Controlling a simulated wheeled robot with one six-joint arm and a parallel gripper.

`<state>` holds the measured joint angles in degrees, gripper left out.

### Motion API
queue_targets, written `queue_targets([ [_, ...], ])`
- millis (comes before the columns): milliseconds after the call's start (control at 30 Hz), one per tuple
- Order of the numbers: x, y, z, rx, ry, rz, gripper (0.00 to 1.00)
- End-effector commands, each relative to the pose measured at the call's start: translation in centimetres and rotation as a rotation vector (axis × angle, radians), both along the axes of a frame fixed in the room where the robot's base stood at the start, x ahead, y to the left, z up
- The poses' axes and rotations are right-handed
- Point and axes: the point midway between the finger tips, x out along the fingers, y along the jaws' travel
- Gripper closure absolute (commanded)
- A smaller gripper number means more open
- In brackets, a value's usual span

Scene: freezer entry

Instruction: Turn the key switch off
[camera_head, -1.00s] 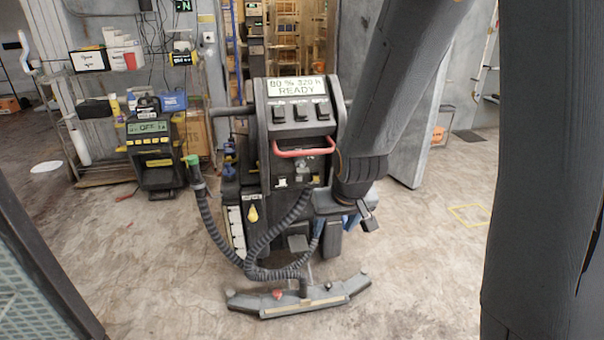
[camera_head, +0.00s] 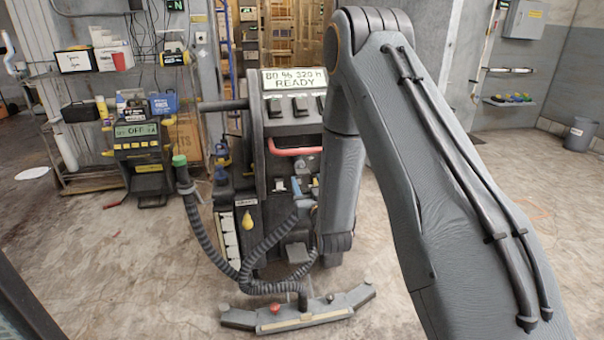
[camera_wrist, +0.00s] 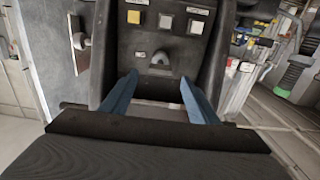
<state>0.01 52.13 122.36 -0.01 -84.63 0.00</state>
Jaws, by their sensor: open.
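The dark floor-cleaning machine (camera_head: 290,128) stands upright, its display reading "80 % 320 h READY". In the wrist view, a grey knob-like key switch (camera_wrist: 160,60) sits on its dark panel (camera_wrist: 135,62), below a row of one yellow and two pale squares. My gripper (camera_wrist: 159,80) is open, its two blue fingers apart and pointing at the panel. The switch shows between and just beyond the fingertips, with nothing between the fingers. Contact with the panel cannot be told. In the head view my arm hides the panel's right side.
A red handle (camera_head: 294,148) crosses the machine above the panel. A ribbed hose (camera_head: 207,238) loops in front, and a squeegee bar (camera_head: 298,314) lies on the floor. A charger reading "OFF" (camera_head: 137,150) stands left, by a shelf (camera_head: 92,181).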

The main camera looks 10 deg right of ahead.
Motion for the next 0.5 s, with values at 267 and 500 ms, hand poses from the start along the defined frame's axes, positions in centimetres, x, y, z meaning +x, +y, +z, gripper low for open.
queue_targets([
  [267,4.0,0.0,0.1,0.0,0.0,0.0,0.45],
  [500,6.7,0.0,0.1,0.0,0.001,0.0,0.45],
])
